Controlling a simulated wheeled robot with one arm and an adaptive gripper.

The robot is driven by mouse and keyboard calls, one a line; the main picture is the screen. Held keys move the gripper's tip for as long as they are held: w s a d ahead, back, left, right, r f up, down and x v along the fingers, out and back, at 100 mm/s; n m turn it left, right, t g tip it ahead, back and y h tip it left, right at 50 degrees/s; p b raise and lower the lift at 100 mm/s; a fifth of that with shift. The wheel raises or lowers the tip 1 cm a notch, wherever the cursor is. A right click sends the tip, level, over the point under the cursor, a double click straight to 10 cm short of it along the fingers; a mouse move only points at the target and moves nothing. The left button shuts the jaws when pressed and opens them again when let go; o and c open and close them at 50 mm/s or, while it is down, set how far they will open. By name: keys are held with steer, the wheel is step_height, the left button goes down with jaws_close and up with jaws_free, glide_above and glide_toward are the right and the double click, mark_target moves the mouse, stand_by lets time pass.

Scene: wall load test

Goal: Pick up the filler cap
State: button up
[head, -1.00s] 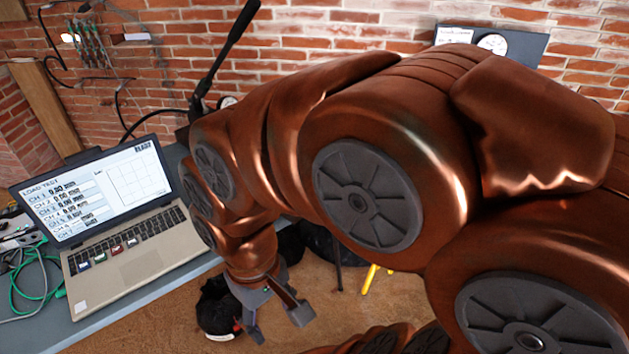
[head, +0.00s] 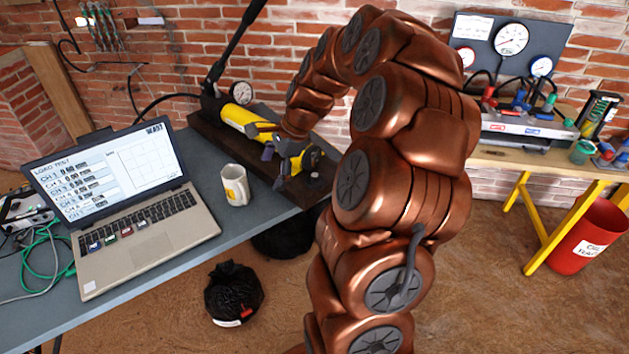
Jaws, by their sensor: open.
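My gripper (head: 277,168) is open at the right end of a yellow hand pump (head: 240,119), which lies on a dark wooden board (head: 212,135) on the grey bench. Its fingers point down over the board, close to the pump's yellow and black end (head: 308,157). I cannot make out the filler cap for certain; it is too small or hidden behind the gripper. I cannot tell whether the fingers touch anything.
A white mug (head: 235,185) stands just left of the gripper. A laptop (head: 130,200) is further left. A pump lever and gauge (head: 241,92) rise behind. A gauge panel (head: 505,50), a yellow-legged bench and a red bin (head: 588,236) are at right. A black bag (head: 233,292) lies on the floor.

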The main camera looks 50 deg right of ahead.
mark_target(315, 175)
steer(key=d+f+m, duration=0.2)
steer(key=d+m, duration=0.1)
steer(key=d, duration=0.2)
steer(key=d+f+m+t, duration=0.1)
steer(key=d+f+m, duration=0.1)
steer(key=d, duration=0.4)
steer(key=d+f+m+t+h, duration=0.1)
steer(key=d+f+m, duration=0.1)
steer(key=d+m, duration=0.2)
steer(key=shift+s+d+f, duration=0.1)
steer(key=shift+s+d, duration=0.1)
steer(key=shift+d, duration=0.35)
steer(key=shift+s+d+f, duration=0.1)
steer(key=shift+s+d, duration=0.1)
steer(key=shift+d, duration=0.35)
steer(key=shift+f, duration=0.25)
steer(key=shift+x, duration=1)
steer(key=shift+s+d+f+p+x, duration=0.1)
steer(key=shift+p+x, duration=0.2)
steer(key=shift+x, duration=0.55)
steer(key=shift+s+d+f+p+x, duration=0.15)
steer(key=shift+p+x, duration=0.2)
steer(key=shift+x, duration=0.5)
steer(key=shift+d+r+p+x, duration=0.1)
steer(key=shift+p+x, duration=0.2)
steer(key=shift+x, duration=0.55)
steer(key=c, duration=1.1)
